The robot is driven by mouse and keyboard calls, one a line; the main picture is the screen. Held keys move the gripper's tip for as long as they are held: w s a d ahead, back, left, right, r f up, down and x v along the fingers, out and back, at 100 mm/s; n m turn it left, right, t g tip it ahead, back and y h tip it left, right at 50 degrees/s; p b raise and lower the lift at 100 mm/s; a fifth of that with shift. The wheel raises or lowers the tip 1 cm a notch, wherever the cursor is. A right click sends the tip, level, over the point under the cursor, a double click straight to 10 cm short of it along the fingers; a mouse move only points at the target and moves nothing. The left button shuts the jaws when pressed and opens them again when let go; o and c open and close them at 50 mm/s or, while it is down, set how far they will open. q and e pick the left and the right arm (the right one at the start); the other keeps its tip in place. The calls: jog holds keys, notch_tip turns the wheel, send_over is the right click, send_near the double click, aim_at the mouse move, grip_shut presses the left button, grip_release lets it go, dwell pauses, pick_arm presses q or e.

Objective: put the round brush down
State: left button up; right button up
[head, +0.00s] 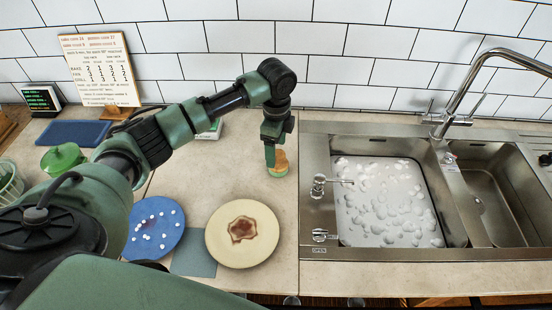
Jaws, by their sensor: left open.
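The round brush (279,165), as far as I can make it out, is a small brownish-orange round thing with a green lower edge. It stands on the beige counter left of the sink in the head view. My left gripper (270,163) points down right at it, with a green finger in front of its left side. The gripper is open. The finger hides part of the brush, and I cannot tell whether they touch. My right gripper is not in view.
A steel sink (315,150) with foamy water is at the right, under a tall tap (465,95). A cream plate (222,250) with a brown stain and a blue plate (172,222) with white bits lie in front. A recipe board (100,65) stands at the back left.

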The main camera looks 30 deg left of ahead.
pick_arm(q)
notch_tip(320, 180, up, 7)
jog(key=shift+f+b, duration=0.1)
jog(key=shift+b, duration=0.25)
dwell(0.3)
